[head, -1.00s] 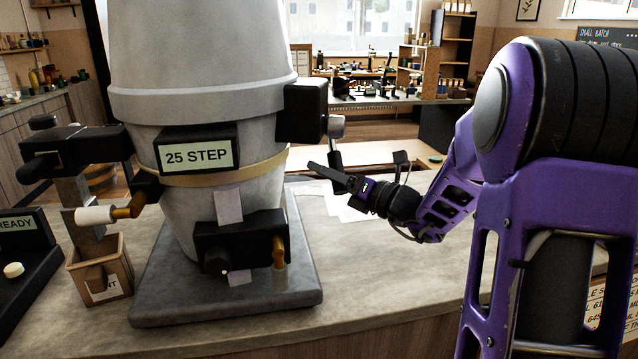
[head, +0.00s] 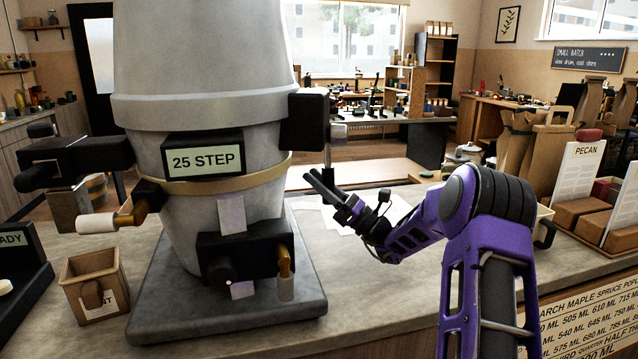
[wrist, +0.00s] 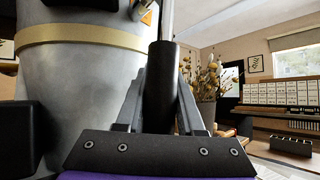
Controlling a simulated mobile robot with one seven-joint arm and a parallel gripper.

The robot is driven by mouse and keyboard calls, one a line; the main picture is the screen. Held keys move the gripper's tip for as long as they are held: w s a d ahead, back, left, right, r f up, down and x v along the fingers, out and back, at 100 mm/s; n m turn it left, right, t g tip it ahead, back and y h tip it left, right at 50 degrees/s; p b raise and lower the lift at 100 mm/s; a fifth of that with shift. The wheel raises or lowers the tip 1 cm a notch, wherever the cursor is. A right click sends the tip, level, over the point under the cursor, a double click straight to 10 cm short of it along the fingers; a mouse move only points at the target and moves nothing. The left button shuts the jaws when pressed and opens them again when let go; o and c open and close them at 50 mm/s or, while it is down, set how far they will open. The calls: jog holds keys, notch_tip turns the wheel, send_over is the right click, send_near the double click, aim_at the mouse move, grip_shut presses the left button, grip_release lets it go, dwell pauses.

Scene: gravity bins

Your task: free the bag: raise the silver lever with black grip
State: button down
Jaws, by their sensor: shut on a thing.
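A grey tapered hopper (head: 200,60) with a "25 STEP" sign stands on a dark slab. The silver lever (wrist: 167,18) hangs from a black block on the hopper's right side, its black grip (wrist: 161,85) pointing down. It also shows in the head view (head: 327,152). My gripper (head: 318,180) is shut on the lower part of this grip, with one finger on each side of it in the wrist view. Several brown paper bags (head: 535,150) stand far right; I cannot tell which bag the lever frees.
Other handles sit on the hopper: a white grip (head: 97,223) at left and an amber one (head: 285,262) in front. A small wooden box (head: 92,290) stands at left. The counter right of the slab is mostly clear, with white papers.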

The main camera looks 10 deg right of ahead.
jog(key=shift+w+r+n+g+y, duration=0.1)
jog(key=shift+w+n+g+y, duration=0.75)
jog(key=shift+n, duration=0.35)
jog(key=shift+s+r, duration=0.1)
jog(key=c, duration=0.5)
grip_release()
jog(key=shift+f, duration=0.2)
jog(key=s+d, duration=0.2)
jog(key=d, duration=0.2)
jog(key=s+d+f, duration=0.1)
jog(key=s+d, duration=0.2)
jog(key=d, duration=0.1)
jog(key=s+d+p, duration=0.1)
jog(key=s+d, duration=0.1)
jog(key=d, duration=0.2)
jog(key=shift+s+f, duration=0.3)
jog(key=shift+f, duration=0.05)
